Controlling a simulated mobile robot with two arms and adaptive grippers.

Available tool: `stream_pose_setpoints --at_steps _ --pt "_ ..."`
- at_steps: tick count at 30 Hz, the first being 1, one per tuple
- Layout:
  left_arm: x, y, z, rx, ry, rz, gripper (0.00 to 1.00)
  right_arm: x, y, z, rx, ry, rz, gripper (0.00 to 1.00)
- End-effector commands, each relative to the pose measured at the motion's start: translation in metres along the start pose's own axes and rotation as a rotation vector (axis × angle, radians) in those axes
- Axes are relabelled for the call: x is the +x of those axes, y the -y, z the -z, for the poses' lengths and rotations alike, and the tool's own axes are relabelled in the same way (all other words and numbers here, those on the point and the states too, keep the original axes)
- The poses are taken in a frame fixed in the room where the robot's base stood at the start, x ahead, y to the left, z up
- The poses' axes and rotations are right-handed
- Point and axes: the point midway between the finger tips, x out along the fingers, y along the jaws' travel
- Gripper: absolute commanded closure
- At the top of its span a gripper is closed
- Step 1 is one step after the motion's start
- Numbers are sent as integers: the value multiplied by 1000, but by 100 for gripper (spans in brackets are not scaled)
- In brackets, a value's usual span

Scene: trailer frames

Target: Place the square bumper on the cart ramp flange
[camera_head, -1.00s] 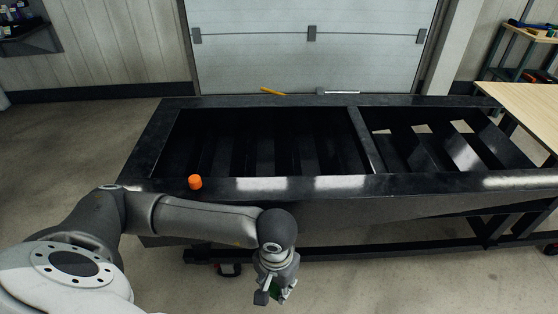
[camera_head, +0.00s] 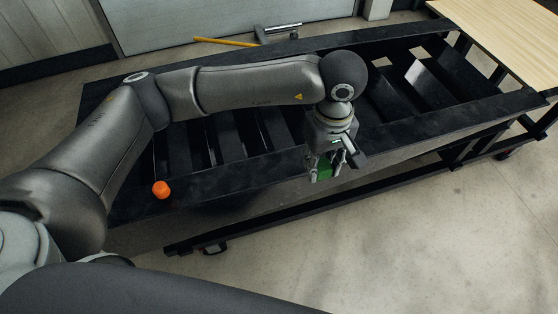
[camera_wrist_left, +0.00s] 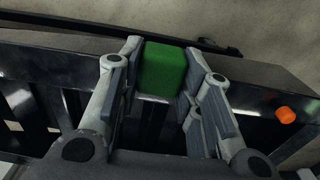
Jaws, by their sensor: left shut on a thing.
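My left gripper (camera_head: 325,172) is shut on a green square bumper (camera_head: 323,168). In the left wrist view the green bumper (camera_wrist_left: 163,70) sits between the two fingertips of the left gripper (camera_wrist_left: 161,75). The gripper points down over the near flange of the black cart (camera_head: 240,176). Whether the bumper touches the flange cannot be told. An orange bumper (camera_head: 161,189) stands on the near flange at its left end, and it also shows in the left wrist view (camera_wrist_left: 285,115). My right gripper is not in view.
The cart's frame has open gaps with slanted black slats. A yellow bar (camera_head: 226,42) and a metal tool (camera_head: 277,31) lie behind the cart. A wooden table (camera_head: 505,35) stands at the right. The near flange between the orange bumper and my gripper is clear.

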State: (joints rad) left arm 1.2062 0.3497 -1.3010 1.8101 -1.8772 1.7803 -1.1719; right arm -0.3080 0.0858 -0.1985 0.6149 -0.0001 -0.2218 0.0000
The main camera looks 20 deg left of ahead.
Motion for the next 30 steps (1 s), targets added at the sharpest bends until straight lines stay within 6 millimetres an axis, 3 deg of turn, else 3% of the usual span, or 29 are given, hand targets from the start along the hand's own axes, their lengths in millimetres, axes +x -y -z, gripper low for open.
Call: stream_pose_setpoints --at_steps 11,15,21,26,30 --pt "39 1 83 -14 3 1 90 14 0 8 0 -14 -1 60" --pt "68 2 106 -10 3 3 90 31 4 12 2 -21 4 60" --pt "88 1 126 -7 1 -1 90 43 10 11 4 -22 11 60" --pt "94 2 132 -6 1 0 90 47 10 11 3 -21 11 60" --pt "113 2 136 -5 4 2 90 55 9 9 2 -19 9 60"
